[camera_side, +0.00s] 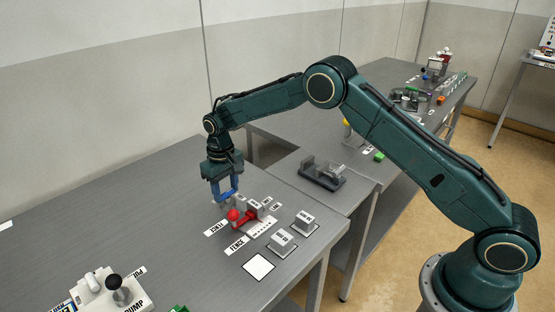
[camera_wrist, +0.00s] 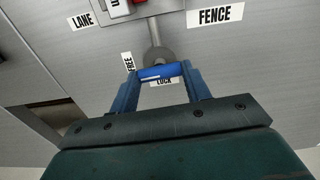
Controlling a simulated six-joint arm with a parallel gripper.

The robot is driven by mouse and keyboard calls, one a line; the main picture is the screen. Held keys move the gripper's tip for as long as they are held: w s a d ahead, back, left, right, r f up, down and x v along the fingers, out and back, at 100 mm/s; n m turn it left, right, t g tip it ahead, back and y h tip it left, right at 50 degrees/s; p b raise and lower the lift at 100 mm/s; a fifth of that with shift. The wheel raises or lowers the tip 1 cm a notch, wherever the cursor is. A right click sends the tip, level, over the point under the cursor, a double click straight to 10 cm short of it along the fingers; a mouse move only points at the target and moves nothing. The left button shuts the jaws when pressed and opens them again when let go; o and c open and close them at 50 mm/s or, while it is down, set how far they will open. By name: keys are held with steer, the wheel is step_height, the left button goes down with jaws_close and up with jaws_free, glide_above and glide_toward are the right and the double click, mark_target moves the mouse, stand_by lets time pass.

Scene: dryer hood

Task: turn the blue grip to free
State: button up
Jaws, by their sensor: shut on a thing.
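The blue grip (camera_wrist: 158,73) is a short bar on a grey round pivot (camera_wrist: 158,55) in the wrist view. It lies at the edge of the LOCK label (camera_wrist: 163,83), which it and my gripper partly cover. The FREE label (camera_wrist: 129,63) is to the left of the pivot. My gripper (camera_wrist: 163,75) has its two blue fingers at either end of the grip and is shut on it. In the side view my gripper (camera_side: 227,194) points down at the device behind the red part; the grip cannot be told from the blue fingers there.
A red handle (camera_side: 240,217) sits close in front of my gripper. The FENCE label (camera_wrist: 214,16) and LANE label (camera_wrist: 82,20) lie beyond the pivot. Grey blocks (camera_side: 282,241) stand to the right. A black-knobbed pump unit (camera_side: 112,290) is at front left.

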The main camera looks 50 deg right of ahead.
mark_target(227, 192)
steer(key=shift+o, duration=0.2)
steer(key=shift+m, duration=0.4)
steer(key=o, duration=1)
steer(key=shift+c, duration=0.2)
steer(key=shift+r, duration=0.2)
step_height(227, 192, up, 14)
steer(key=shift+f, duration=0.2)
steer(key=shift+r, duration=0.1)
